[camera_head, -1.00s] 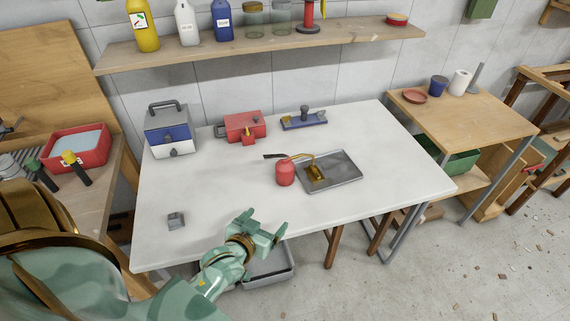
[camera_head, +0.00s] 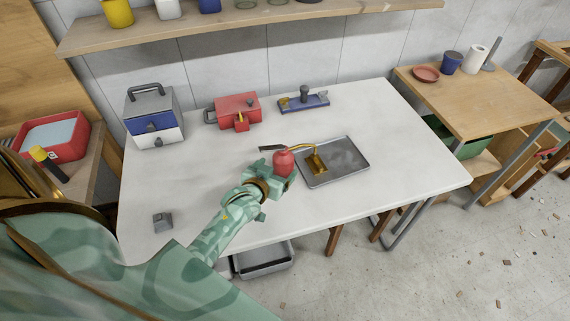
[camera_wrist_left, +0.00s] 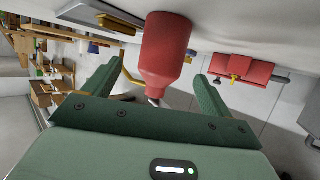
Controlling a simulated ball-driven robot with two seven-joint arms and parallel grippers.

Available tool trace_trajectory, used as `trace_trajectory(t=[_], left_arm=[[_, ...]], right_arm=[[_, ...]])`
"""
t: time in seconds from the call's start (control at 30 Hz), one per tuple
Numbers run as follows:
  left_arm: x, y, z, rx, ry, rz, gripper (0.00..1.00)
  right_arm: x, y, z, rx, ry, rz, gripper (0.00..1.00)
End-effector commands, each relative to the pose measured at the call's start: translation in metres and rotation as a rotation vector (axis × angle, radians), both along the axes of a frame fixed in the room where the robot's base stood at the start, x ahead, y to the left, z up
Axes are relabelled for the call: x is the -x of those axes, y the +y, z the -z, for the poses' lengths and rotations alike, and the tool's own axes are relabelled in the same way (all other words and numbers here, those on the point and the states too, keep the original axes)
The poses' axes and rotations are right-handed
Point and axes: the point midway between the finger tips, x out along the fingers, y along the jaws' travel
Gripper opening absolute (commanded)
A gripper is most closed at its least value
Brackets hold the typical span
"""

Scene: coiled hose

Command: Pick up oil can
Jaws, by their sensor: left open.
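The oil can (camera_head: 283,161) is red and stands upright on the white table at the left edge of a grey tray. A thin yellow spout and a dark lever show at its top. My left gripper (camera_head: 281,174) is open at the can's near side. In the left wrist view the can (camera_wrist_left: 166,48) appears upside down between the two green fingers, with a visible gap on each side. The fingers hide part of its lower body in the head view. My right gripper is not in view.
The grey tray (camera_head: 345,160) holds a brass block (camera_head: 318,166) close beside the can. A red box (camera_head: 238,109), a blue holder (camera_head: 304,101) and a toolbox (camera_head: 155,122) stand along the back. A small grey block (camera_head: 163,221) lies front left. The left middle is clear.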

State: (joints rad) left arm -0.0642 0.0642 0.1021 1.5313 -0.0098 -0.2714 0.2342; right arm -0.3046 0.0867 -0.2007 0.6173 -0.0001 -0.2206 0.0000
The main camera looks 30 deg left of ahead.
Motion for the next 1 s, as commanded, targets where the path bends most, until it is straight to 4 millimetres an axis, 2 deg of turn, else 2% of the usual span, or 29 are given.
trace_trajectory(t=[0.17,0.47,0.73,0.77,0.93,1.0], left_arm=[[-0.014,0.002,0.005,0.0,0.0,0.0,0.84],[-0.055,0.011,0.02,0.0,0.002,0.001,0.84],[-0.06,0.012,0.019,0.001,0.001,0.001,0.84],[-0.06,0.011,0.019,0.001,0.001,0.001,0.81],[-0.06,0.012,0.019,0.001,0.001,0.001,0.34],[-0.06,0.012,0.018,0.0,0.0,0.001,0.31]], right_arm=[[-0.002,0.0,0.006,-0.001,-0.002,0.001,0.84],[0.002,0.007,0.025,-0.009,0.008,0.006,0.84],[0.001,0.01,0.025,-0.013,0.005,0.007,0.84],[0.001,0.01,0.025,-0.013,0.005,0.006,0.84],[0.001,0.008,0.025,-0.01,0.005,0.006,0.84],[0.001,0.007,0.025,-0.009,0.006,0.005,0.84]])
